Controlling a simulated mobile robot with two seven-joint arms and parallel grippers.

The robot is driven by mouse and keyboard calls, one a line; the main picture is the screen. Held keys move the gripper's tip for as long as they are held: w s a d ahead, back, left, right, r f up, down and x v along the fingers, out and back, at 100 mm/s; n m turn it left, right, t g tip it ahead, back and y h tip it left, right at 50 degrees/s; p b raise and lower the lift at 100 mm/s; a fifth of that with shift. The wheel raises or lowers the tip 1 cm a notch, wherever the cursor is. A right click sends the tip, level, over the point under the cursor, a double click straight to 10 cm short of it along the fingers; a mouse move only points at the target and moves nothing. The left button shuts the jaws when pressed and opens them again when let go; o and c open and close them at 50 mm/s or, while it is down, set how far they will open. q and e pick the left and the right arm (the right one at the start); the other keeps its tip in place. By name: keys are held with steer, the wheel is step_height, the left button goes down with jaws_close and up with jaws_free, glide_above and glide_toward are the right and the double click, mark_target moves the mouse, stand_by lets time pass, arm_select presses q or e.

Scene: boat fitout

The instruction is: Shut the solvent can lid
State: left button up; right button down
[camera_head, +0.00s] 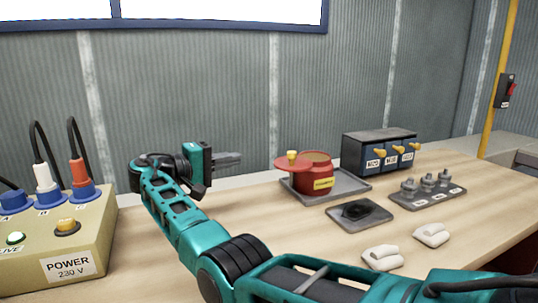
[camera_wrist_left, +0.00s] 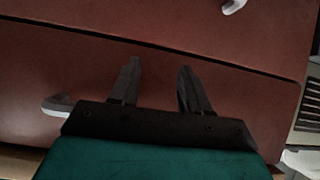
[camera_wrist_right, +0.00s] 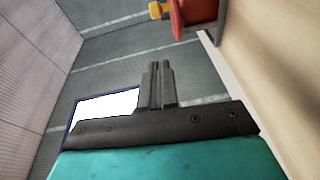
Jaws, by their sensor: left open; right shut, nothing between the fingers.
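The red solvent can (camera_head: 319,176) with a yellow label stands on a grey tray (camera_head: 352,184) on the bench. Its round red lid (camera_head: 293,162) with a yellow knob (camera_head: 292,155) is swung out to the left, leaving the can's top open. My right gripper (camera_head: 228,159) is shut and empty, left of the lid and apart from it. In the right wrist view its closed fingers (camera_wrist_right: 161,82) show below the red can (camera_wrist_right: 196,14) and yellow knob (camera_wrist_right: 160,9). My left gripper (camera_wrist_left: 160,85) is open and empty in front of reddish-brown drawer fronts (camera_wrist_left: 110,60); the head view does not show it.
A power box (camera_head: 60,235) with plugged cables stands at the left. A dark box with yellow taps (camera_head: 375,152) is behind the can.

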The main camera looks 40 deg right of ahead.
glide_toward(292, 155)
steer(key=w+d, duration=0.4)
steer(key=d, duration=0.1)
steer(key=shift+s+d+f, duration=0.15)
steer(key=shift+s+d, duration=0.2)
steer(key=shift+s, duration=0.15)
steer(key=shift+s+d+f, duration=0.15)
steer(key=shift+s+d, duration=0.25)
steer(key=shift+s, duration=0.15)
